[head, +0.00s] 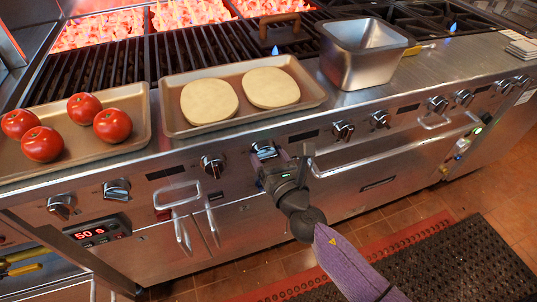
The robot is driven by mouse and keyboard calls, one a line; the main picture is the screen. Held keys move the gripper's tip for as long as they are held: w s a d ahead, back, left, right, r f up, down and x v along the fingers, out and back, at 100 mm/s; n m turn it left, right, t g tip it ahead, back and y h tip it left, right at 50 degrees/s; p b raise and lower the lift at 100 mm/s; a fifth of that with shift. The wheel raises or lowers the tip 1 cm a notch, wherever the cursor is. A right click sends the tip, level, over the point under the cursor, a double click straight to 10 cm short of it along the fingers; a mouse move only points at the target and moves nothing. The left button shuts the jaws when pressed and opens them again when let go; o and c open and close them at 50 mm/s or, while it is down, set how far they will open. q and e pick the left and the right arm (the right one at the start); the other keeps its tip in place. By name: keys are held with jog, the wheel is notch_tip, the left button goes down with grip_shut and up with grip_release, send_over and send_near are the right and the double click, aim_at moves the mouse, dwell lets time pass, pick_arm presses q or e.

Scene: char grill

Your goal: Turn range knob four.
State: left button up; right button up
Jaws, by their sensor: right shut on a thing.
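A row of silver range knobs runs along the steel front panel of the grill. From the left they include a first knob (60,206), a second knob (117,190) and a third knob (212,165). The fourth knob (264,149) sits below the tray of dough rounds. My right gripper (279,160) is at this fourth knob, its fingers shut on it and partly hiding it. My right arm comes up from the lower right. My left gripper does not show.
A tray (140,143) holds several tomatoes, and another tray (172,121) holds two dough rounds (209,101). A steel pan (362,65) stands right of them. Handles (181,201) stick out below the panel. A black mat (470,262) lies on the floor.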

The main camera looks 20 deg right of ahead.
jog(key=shift+m, duration=0.3)
jog(key=shift+f+m+b, duration=0.1)
jog(key=shift+m+b, duration=0.3)
jog(key=shift+m, duration=0.2)
jog(key=m+b, duration=0.1)
jog(key=m, duration=0.3)
jog(key=shift+d+m+b, duration=0.1)
jog(key=shift+m+b, duration=0.2)
jog(key=shift+m, duration=0.1)
jog(key=shift+f+m, duration=0.1)
jog(key=shift+m, duration=0.7)
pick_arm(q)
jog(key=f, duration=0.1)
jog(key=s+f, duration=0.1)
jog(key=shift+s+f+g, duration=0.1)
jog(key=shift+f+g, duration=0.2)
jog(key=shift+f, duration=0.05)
pick_arm(e)
jog(key=shift+m+t, duration=0.3)
pick_arm(q)
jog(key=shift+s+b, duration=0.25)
jog(key=shift+b, duration=0.05)
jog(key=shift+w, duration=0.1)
